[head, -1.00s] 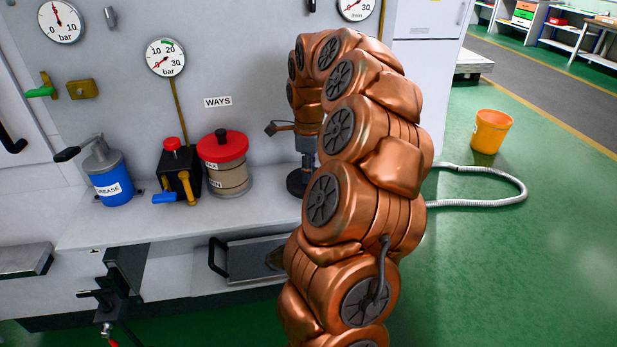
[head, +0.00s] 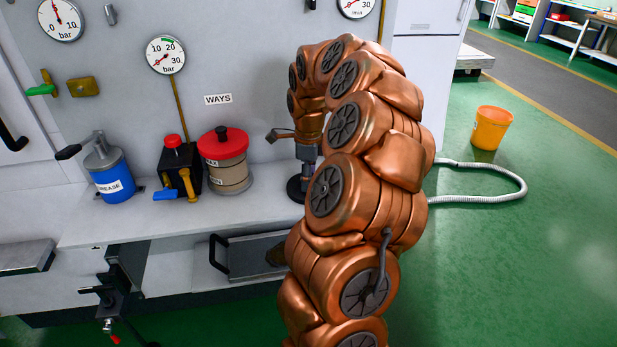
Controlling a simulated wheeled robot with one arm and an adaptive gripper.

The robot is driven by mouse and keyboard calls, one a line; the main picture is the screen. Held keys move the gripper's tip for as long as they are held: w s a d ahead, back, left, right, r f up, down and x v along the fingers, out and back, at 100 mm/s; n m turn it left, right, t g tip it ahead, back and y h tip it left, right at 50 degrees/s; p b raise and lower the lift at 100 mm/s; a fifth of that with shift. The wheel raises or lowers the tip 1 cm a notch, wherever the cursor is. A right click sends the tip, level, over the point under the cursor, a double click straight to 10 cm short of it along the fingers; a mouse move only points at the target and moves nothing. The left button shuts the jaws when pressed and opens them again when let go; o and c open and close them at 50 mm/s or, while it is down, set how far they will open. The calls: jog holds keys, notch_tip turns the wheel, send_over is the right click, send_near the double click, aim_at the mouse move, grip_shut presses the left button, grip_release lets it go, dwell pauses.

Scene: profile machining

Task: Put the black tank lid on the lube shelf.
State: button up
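My gripper (head: 305,165) points down at the right part of the lube shelf (head: 135,223), partly hidden by my copper arm. A round black disc, which looks like the black tank lid (head: 295,190), is at its fingertips, lying about flat. The gripper appears shut on the top of the lid; the fingers are small and dark. The lid is over or at the shelf surface, right of the tan tank. I cannot tell whether it touches the shelf. My arm hides the lid's right side.
On the shelf stand a blue grease can (head: 113,180), a black pump block with a red knob (head: 178,170) and a tan tank with a red cap (head: 226,165). Gauges hang on the wall behind. A handled tray (head: 243,257) is below. An orange bucket (head: 491,128) stands on the floor.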

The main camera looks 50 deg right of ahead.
jog(key=shift+r, duration=0.2)
notch_tip(320, 180, up, 12)
jog(key=b, duration=0.2)
jog(key=shift+b, duration=0.4)
jog(key=shift+a, duration=0.1)
